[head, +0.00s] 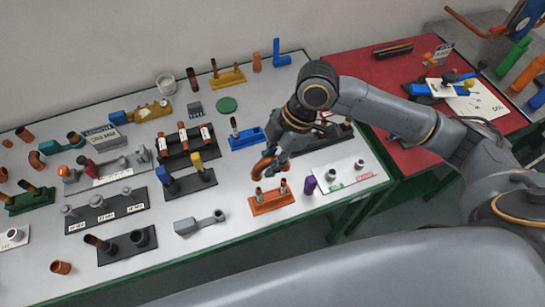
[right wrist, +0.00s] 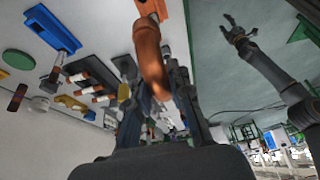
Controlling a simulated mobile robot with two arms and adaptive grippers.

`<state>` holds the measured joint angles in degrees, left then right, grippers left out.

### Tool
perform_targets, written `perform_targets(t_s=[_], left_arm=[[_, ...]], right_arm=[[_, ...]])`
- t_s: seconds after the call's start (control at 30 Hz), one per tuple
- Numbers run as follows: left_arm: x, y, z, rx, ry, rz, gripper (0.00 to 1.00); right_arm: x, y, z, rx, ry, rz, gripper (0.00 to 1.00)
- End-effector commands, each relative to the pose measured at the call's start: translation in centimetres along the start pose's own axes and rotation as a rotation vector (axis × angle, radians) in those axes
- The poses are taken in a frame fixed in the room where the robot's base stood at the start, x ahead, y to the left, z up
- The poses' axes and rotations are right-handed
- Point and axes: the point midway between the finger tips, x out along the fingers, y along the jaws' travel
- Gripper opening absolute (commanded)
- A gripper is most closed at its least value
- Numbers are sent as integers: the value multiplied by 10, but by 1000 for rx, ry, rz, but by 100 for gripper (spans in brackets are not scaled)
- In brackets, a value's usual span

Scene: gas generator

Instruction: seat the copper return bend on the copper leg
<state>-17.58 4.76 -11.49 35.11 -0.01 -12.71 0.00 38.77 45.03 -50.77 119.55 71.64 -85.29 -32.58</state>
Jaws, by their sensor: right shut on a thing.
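The copper return bend (head: 264,167) is held in my right gripper (head: 277,155), just above the orange stand (head: 272,205) in the head view. Two upright copper legs, a left one (head: 259,194) and a right one (head: 283,186), stand on it. The bend appears apart from the leg tops, with a small gap. In the right wrist view, the bend (right wrist: 152,60) lies between my fingers and points toward the orange stand (right wrist: 149,7); exact alignment is unclear. My left gripper (right wrist: 239,30) shows there with its fingers spread, away from the table; it is outside the head view.
A purple cylinder (head: 310,185) and a white plate with fittings (head: 345,176) stand right of the orange stand. A grey fitting (head: 200,222) lies to its left, and a blue holder (head: 247,138) stands behind. The front table edge is close, with bare surface there.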

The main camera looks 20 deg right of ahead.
Motion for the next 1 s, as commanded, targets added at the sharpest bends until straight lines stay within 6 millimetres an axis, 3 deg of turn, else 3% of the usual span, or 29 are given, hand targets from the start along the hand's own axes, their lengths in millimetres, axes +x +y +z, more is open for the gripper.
perform_targets(t_s=[0.3,0.7,1.0], left_arm=[[-13,-2,-11,0,15,-2,52],[11,1,-13,-2,22,1,52],[18,2,-11,-2,18,2,52]], right_arm=[[-3,0,-1,1,0,-1,0],[38,0,16,1,0,0,0],[53,0,22,0,0,0,0]])
